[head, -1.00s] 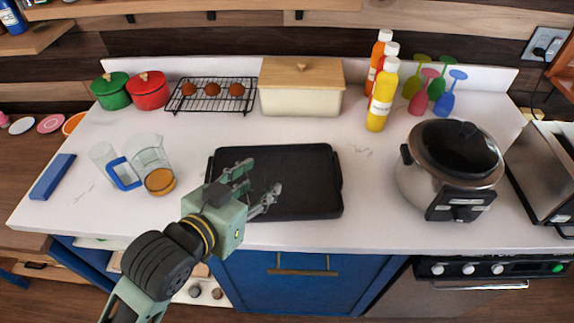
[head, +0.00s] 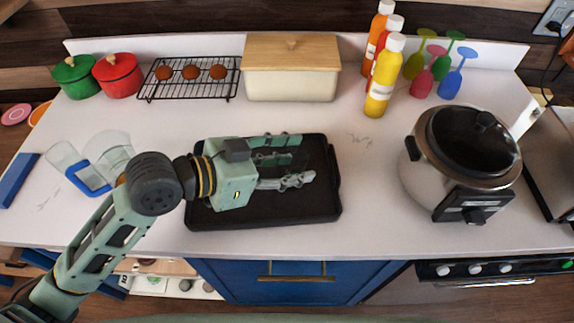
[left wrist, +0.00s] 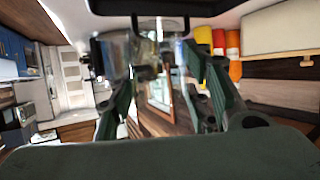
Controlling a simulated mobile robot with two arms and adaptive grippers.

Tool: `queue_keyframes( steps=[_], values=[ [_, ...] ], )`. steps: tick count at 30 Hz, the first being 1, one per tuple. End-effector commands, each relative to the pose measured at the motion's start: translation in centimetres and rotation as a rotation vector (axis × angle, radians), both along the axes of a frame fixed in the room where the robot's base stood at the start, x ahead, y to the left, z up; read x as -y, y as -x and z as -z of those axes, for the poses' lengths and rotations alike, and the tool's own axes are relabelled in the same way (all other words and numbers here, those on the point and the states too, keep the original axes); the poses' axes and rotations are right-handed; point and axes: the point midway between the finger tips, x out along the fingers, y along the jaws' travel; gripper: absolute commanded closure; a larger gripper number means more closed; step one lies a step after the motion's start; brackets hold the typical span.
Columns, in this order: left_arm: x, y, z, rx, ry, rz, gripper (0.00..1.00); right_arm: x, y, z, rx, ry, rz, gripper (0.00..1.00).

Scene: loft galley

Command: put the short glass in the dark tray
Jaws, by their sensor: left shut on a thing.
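The short glass (left wrist: 155,75) is clear and shows between my left gripper's fingers in the left wrist view. In the head view it is hard to make out against the dark tray. My left gripper (head: 303,160) is shut on it, with the fingers pointing right over the tray. The dark tray (head: 262,213) is a black, low-rimmed rectangle on the white counter, partly hidden by my gripper. I cannot tell whether the glass touches the tray. My right gripper is not in view.
A clear glass (head: 64,158) and a clear jug (head: 112,150) with a blue handle stand left of the tray. Behind it are a wire rack (head: 188,92) and a cream bread box (head: 290,85). A rice cooker (head: 425,180) stands right, with clear counter between it and the tray.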

Motion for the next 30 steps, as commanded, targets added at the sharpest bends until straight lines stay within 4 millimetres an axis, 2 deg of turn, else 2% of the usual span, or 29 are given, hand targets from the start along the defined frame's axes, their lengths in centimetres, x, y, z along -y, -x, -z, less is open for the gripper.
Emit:
queue_keyframes(
  steps=[3,6,9,13,21,30],
  values=[
    [-0.2,-2.7,1.3,-0.002,0.003,-0.003,0.85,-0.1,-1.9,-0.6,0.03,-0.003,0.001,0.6],
    [-0.4,-4.2,2.2,-0.001,0.003,-0.002,0.85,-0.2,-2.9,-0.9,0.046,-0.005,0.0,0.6],
    [-0.4,-5.0,2.8,0.002,0.003,-0.001,0.85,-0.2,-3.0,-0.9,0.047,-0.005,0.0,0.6],
    [-0.5,-5.3,3.5,-0.002,0.002,0.0,0.85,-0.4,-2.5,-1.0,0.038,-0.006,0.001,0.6],
    [-0.5,-5.3,6.9,-0.001,0.003,-0.002,0.85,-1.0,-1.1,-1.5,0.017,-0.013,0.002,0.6],
    [-0.5,-5.3,7.2,0.003,0.002,-0.001,0.85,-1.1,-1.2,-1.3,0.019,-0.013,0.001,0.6]
  ],
)
